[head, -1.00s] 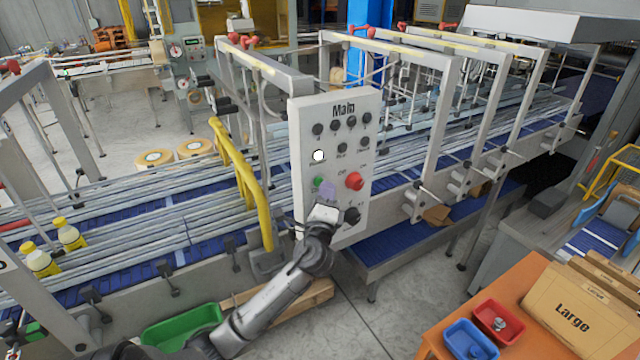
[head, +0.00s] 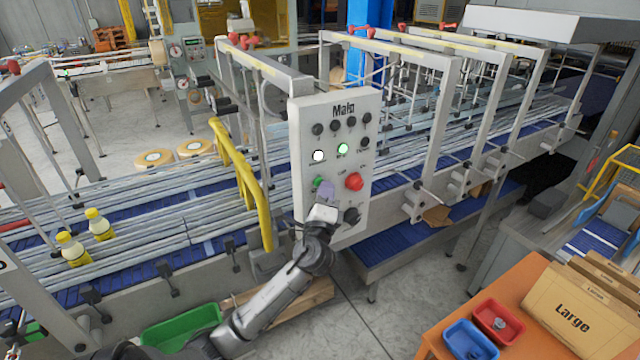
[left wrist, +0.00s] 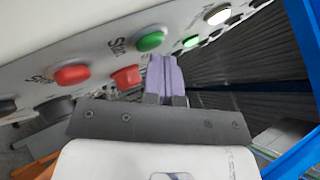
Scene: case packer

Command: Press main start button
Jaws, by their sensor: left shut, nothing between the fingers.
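The white Main control panel (head: 334,165) stands upright in front of the conveyor. Its green start button (head: 319,182) is at the lower left, with a red button (head: 354,182) to the right. A white lamp (head: 319,155) and a green lamp (head: 342,149) are lit. My left gripper (head: 326,192) is at the panel, just below the green button. In the left wrist view its shut, empty purple fingers (left wrist: 165,75) point at the panel beside the green start button (left wrist: 150,41); I cannot tell whether they touch it. My right gripper is not in view.
Two yellow-capped bottles (head: 99,224) stand on the blue conveyor at left. A yellow rail (head: 240,185) rises left of the panel. A green bin (head: 181,326) lies below. An orange table (head: 530,300) with red and blue trays and cartons is at lower right.

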